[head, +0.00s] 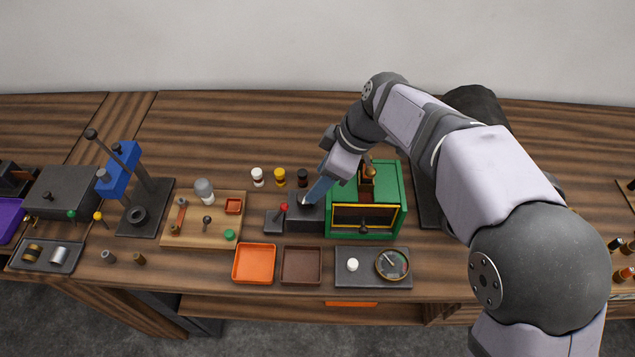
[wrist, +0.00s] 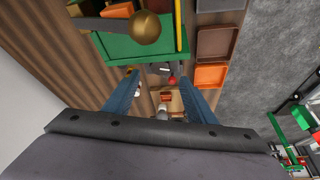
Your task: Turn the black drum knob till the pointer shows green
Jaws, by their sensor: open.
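The black drum knob (head: 297,202) sits on a dark block (head: 305,226) left of the green machine; my gripper partly hides it. In the wrist view, a dark top with a white mark (wrist: 160,69) shows between my fingers. My gripper (head: 311,194) has blue fingers, points down at the knob and is open; its fingers (wrist: 155,76) stand apart. I cannot tell whether they touch the knob. The round dial (head: 392,264) lies on a dark plate at the front, with a thin pointer; its colour reading is too small to tell.
The green machine (head: 366,226) stands close right of my gripper, with a brass ball (wrist: 145,27) on top. A red-knobbed lever (head: 284,207) stands just left. Small bottles (head: 279,176) stand behind. Orange (head: 254,264) and brown (head: 301,266) trays lie in front.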

